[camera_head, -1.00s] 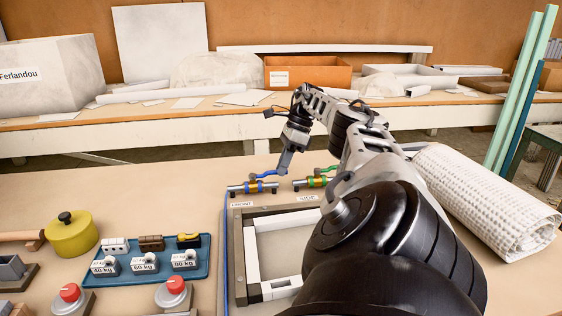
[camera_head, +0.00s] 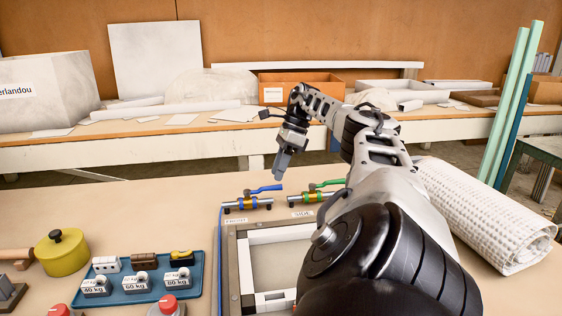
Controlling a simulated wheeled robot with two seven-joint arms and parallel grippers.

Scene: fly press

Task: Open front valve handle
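My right gripper (camera_head: 281,174) hangs fingers down just above the handle's right end. A small gap seems to show between them. The fingers look close together, but I cannot tell whether they are open or shut. Nothing shows in them. My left gripper is not in view.
A grey frame (camera_head: 233,270) lies in front. A blue tray (camera_head: 207,284) with weights, a yellow pot (camera_head: 62,254) and a rolled white cloth (camera_head: 489,215) are around.

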